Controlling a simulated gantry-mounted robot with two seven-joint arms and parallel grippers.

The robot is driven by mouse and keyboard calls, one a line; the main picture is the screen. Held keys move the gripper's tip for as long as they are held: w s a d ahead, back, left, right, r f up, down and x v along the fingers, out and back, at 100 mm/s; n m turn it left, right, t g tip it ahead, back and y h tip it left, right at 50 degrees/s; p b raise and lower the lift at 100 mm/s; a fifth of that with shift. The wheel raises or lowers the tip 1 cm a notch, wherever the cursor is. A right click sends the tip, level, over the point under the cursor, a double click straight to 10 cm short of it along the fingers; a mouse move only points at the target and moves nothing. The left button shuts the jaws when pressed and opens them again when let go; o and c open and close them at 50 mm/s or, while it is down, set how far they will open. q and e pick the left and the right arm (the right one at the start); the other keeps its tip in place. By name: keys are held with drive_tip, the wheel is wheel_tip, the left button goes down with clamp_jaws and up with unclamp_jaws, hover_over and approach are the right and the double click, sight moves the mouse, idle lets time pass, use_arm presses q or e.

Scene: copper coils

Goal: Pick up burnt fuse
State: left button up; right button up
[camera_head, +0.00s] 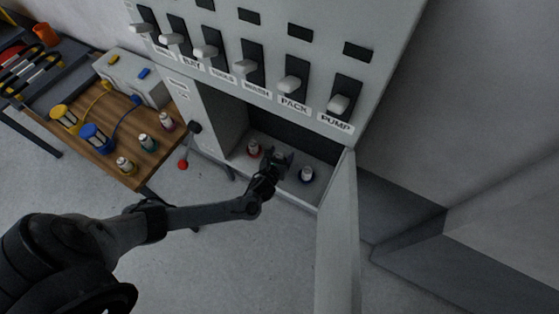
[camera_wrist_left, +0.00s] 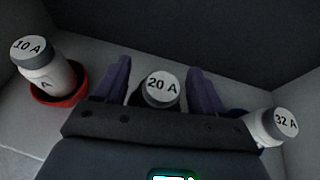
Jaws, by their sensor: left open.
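My left gripper (camera_head: 277,160) reaches into the open compartment of the grey cabinet. In the left wrist view its two purple fingers (camera_wrist_left: 160,88) are apart, one on each side of the middle fuse. This 20 A fuse (camera_wrist_left: 162,86) has a pale labelled cap and a dark body; its lower part is hidden by the gripper. A 10 A fuse (camera_wrist_left: 42,62) stands in a red socket to the left, and it shows in the head view (camera_head: 253,147). A 32 A fuse (camera_wrist_left: 275,127) stands in a blue socket to the right (camera_head: 306,174). My right gripper is not in view.
The cabinet door (camera_head: 338,245) hangs open at right. A row of levers (camera_head: 290,85) runs above the compartment. A wooden table (camera_head: 105,155) at left holds several fuses (camera_head: 148,143), a grey box (camera_head: 130,78) and blue (camera_head: 95,137) and yellow (camera_head: 63,116) cabled parts.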

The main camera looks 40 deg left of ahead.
use_arm(q)
drive_tip(key=c, duration=1.1)
